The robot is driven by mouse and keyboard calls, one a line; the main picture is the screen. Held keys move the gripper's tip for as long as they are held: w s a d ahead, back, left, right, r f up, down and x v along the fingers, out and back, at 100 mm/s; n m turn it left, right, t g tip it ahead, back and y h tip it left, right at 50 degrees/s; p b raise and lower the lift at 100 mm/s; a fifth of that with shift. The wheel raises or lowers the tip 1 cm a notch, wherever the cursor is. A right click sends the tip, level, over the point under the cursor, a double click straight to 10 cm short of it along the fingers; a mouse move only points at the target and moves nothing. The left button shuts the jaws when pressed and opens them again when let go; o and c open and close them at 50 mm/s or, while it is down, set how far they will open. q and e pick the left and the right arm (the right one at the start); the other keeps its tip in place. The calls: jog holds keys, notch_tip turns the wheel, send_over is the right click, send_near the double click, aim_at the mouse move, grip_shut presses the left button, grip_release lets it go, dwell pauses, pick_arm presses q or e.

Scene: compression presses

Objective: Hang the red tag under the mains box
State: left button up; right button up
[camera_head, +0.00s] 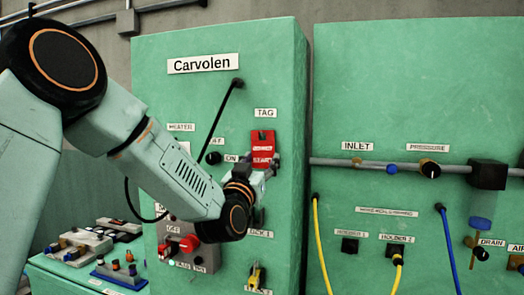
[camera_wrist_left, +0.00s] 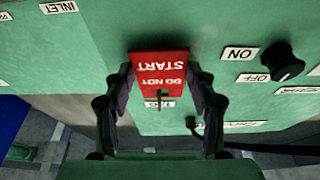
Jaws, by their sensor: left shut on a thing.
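The red tag (camera_head: 263,150), with white lettering, is upright against the green Carvolen cabinet, just below the "TAG" label (camera_head: 265,113). My left gripper (camera_head: 264,170) is shut on its lower part. In the left wrist view the tag (camera_wrist_left: 160,64) appears upside down between the two fingers of the left gripper (camera_wrist_left: 161,75). A thin dark peg shows at the tag's holed end, in front of the label; I cannot tell whether it passes through the hole. I cannot make out which part is the mains box. My right gripper is out of view.
A black knob (camera_head: 213,158) with ON and OFF labels is left of the tag. A red button (camera_head: 189,243) is lower down. A black cable (camera_head: 215,125) runs down the cabinet. The right cabinet (camera_head: 420,90) carries a horizontal pipe (camera_head: 340,162) and yellow and blue hoses.

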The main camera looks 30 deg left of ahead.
pick_arm(q)
jog(key=shift+a+f, duration=0.1)
jog(key=shift+f, duration=0.05)
jog(key=shift+s+d+r, duration=0.1)
jog(key=shift+d+r, duration=0.3)
jog(key=shift+r, duration=0.05)
jog(key=shift+a+r+p, duration=0.15)
jog(key=shift+a+p, duration=0.2)
jog(key=shift+d+r, duration=0.15)
jog(key=shift+d, duration=0.15)
jog(key=shift+s+a, duration=0.15)
jog(key=shift+s, duration=0.15)
jog(key=shift+s, duration=0.1)
jog(key=shift+s+d, duration=0.3)
jog(key=shift+s, duration=0.3)
